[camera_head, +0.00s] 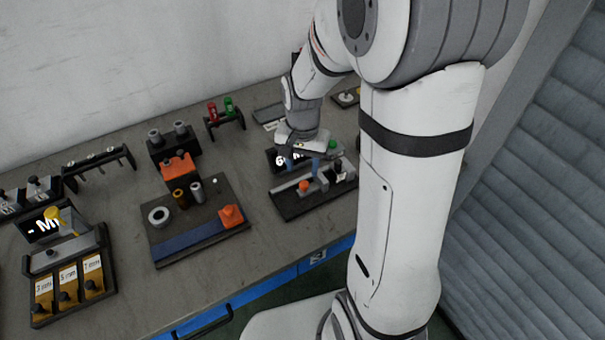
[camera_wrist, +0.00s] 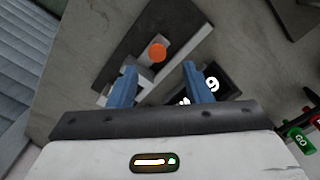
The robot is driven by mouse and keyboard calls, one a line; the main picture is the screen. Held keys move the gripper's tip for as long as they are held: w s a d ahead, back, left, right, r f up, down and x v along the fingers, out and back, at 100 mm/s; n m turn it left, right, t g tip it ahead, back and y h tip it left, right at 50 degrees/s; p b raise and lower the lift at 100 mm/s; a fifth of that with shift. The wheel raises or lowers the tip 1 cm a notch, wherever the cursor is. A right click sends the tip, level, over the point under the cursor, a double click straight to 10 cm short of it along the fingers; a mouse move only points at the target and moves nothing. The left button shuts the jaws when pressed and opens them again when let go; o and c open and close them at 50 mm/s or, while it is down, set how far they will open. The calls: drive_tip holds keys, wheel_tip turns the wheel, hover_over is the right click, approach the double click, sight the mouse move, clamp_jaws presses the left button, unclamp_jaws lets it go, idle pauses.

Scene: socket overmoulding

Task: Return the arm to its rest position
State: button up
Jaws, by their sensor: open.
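My white arm rises in front of the bench in the head view and bends over to its right part. My gripper (camera_wrist: 157,85) shows in the wrist view as two blue fingers, spread apart with nothing between them. In the head view my gripper (camera_head: 303,164) hangs over the dark fixture (camera_head: 300,206) at the bench's right. An orange round knob (camera_wrist: 157,52) on that fixture shows beyond the fingers in the wrist view. Whether the fingertips touch the fixture cannot be told.
A display (camera_head: 277,159) stands behind the fixture. Red and green handles (camera_head: 220,109) sit in a rack. A dark board (camera_head: 160,255) with a white ring and orange block lies mid-bench.

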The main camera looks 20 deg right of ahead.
drive_tip(key=shift+r, duration=0.9)
drive_tip(key=shift+s+r, duration=0.1)
drive_tip(key=shift+r, duration=0.05)
drive_tip(key=s+r+n+t, duration=0.2)
drive_tip(key=s+r+n, duration=0.4)
drive_tip(key=s+r, duration=0.4)
drive_tip(key=s, duration=0.3)
drive_tip(key=shift+s+d+t, duration=0.25)
drive_tip(key=shift+s+t, duration=0.1)
drive_tip(key=shift+t, duration=0.05)
